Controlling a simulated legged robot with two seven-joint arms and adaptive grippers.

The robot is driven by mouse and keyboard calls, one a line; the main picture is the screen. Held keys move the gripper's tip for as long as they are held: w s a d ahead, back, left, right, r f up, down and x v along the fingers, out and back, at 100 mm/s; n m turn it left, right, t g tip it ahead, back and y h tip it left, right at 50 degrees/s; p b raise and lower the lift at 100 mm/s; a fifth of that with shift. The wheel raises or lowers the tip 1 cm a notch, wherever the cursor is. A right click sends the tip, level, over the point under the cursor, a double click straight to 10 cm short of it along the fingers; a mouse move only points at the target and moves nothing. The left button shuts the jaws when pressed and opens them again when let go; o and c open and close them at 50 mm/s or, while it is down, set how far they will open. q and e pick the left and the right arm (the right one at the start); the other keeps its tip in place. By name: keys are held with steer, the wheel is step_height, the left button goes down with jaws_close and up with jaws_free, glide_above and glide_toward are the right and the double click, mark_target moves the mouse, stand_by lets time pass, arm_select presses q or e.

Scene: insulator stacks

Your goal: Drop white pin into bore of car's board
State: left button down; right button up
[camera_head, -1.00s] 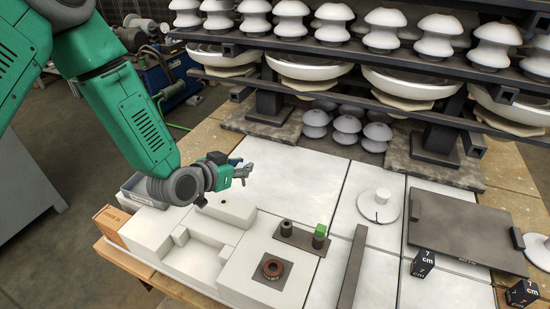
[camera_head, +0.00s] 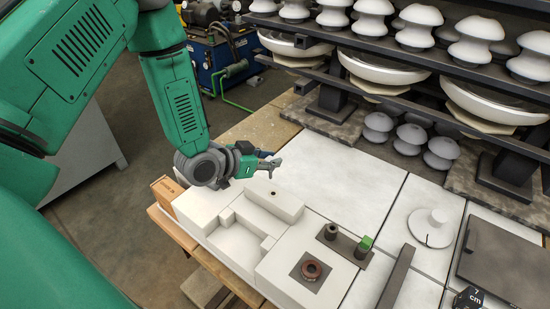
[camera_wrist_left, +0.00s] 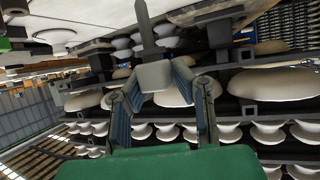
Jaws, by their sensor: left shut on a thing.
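My left gripper (camera_head: 272,167) hangs above the rear part of a stepped white block (camera_head: 240,240). In the left wrist view it is shut on a grey-looking pin (camera_wrist_left: 155,75), with a thin dark shank (camera_wrist_left: 143,22) pointing to the top of the picture. In the head view the pin cannot be made out from the fingertips. A small dark bore (camera_head: 276,193) shows in the white block just below the gripper. A reddish-brown ring (camera_head: 312,270) sits on a dark square plate on the block's front part. My right gripper is not in view.
A white disc with a knob (camera_head: 432,228) stands farther right. Racks of white insulators (camera_head: 420,60) stand behind.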

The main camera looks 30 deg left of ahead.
mark_target(271, 177)
arm_select(q)
steer(key=shift+a+f, duration=0.1)
steer(key=shift+f, duration=0.5)
steer(key=shift+f+b, duration=0.4)
steer(key=shift+b, duration=0.2)
steer(key=shift+d+f+b, duration=0.85)
steer(key=shift+f, duration=0.1)
steer(key=shift+d+f, duration=0.15)
steer(key=shift+f, duration=0.1)
steer(key=shift+a+f, duration=0.2)
steer(key=shift+a, duration=0.65)
steer(key=shift+d+r, duration=0.15)
steer(key=shift+d, duration=0.9)
steer(key=shift+a, duration=0.5)
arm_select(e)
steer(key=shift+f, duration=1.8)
arm_select(q)
steer(key=shift+d, duration=0.2)
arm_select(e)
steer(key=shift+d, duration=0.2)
arm_select(q)
steer(key=shift+d, duration=0.15)
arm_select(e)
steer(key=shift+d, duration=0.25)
